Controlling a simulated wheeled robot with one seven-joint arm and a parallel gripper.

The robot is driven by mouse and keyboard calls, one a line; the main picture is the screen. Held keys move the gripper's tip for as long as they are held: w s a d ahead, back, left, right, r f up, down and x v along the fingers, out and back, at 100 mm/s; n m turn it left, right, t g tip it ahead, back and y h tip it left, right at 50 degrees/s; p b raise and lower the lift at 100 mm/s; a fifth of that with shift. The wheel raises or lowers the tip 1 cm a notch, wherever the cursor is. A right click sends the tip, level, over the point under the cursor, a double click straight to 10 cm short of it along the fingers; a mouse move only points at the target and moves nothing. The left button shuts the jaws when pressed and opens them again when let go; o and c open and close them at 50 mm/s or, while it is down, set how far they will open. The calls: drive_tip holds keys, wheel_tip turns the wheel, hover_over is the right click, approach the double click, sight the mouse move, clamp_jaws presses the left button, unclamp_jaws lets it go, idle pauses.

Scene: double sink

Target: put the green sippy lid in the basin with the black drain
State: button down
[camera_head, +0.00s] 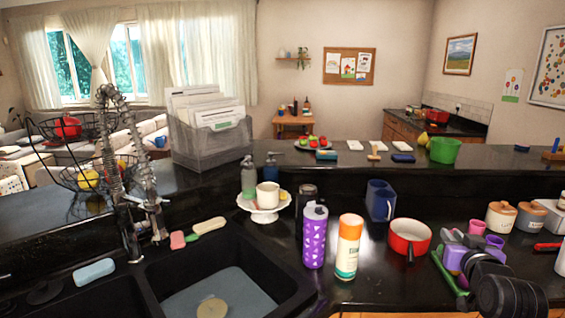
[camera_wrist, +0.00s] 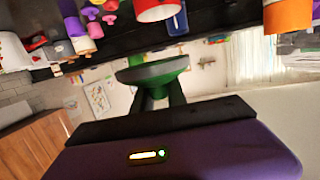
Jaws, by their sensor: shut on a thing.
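My gripper (camera_head: 468,252), with its purple body, is over the counter at the right of the head view, far from the sink. In the wrist view its dark fingers (camera_wrist: 160,98) are shut on the green sippy lid (camera_wrist: 155,74), seen nearly edge-on and lifted. In the head view I cannot make the lid out for sure; a green strip shows left of my gripper. The double sink is at lower left. The right basin (camera_head: 190,277) has a grey-blue floor and a tan drain (camera_head: 212,307). The left basin (camera_head: 112,296) is dark; its drain is not clearly visible.
A purple bottle (camera_head: 315,238), an orange-and-white bottle (camera_head: 348,247), a red pot (camera_head: 408,238) and a blue mug (camera_head: 380,201) stand between my gripper and the sink. A tall faucet (camera_head: 150,195), sponges (camera_head: 209,226) and a cake stand (camera_head: 264,213) are around the basins.

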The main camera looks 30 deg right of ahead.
drive_tip(key=w+a+f+n+t+y, duration=0.1)
drive_tip(key=w+a+f+n+y, duration=0.15)
drive_tip(key=a+f, duration=0.7)
drive_tip(key=w+a+f+n+t+y, duration=0.15)
drive_tip(key=w+a+f, duration=0.25)
drive_tip(key=a+f, duration=0.55)
drive_tip(key=s+a+f+n+y, duration=0.1)
drive_tip(key=a+f, duration=0.3)
drive_tip(key=a, duration=0.4)
drive_tip(key=s+a+f+n+t+y, duration=0.1)
drive_tip(key=s+a+f+n+y, duration=0.1)
drive_tip(key=a, duration=0.6)
drive_tip(key=s+a+f+n+y, duration=0.1)
drive_tip(key=s+a+f+y, duration=0.2)
drive_tip(key=a+f, duration=0.3)
drive_tip(key=s+a, duration=0.1)
drive_tip(key=a, duration=0.2)
drive_tip(key=shift+s+f+y, duration=0.25)
drive_tip(key=shift+y, duration=0.05)
